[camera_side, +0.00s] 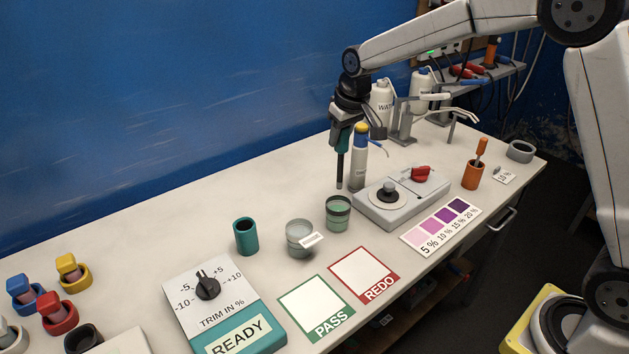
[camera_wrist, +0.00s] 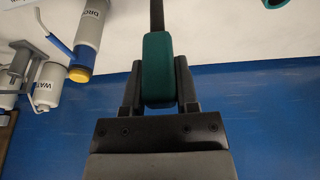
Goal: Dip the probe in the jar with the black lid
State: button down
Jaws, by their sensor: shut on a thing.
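My gripper (camera_side: 345,117) is shut on the teal handle of a probe (camera_side: 340,160). The probe hangs upright, its dark rod pointing down, with its tip above the table, apart from the jars. In the wrist view the teal handle (camera_wrist: 157,70) sits between my gripper's fingers (camera_wrist: 157,92). Two glass jars stand in front of the probe. The right jar (camera_side: 338,215) has a dark rim and holds greenish liquid. The left jar (camera_side: 299,240) has a grey rim and a small white tag. I cannot tell whether either rim is a lid.
A teal empty cup (camera_side: 245,238) stands left of the jars. A grey device (camera_side: 410,205) with a black knob and red part is right of them. A yellow-capped bottle (camera_side: 359,160) stands close beside the probe. PASS (camera_side: 318,310) and REDO (camera_side: 364,276) cards lie in front.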

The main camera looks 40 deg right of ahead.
aim_at(338, 187)
jog(key=shift+f, duration=5.4)
jog(key=shift+r, duration=0.2)
jog(key=shift+r, duration=5.35)
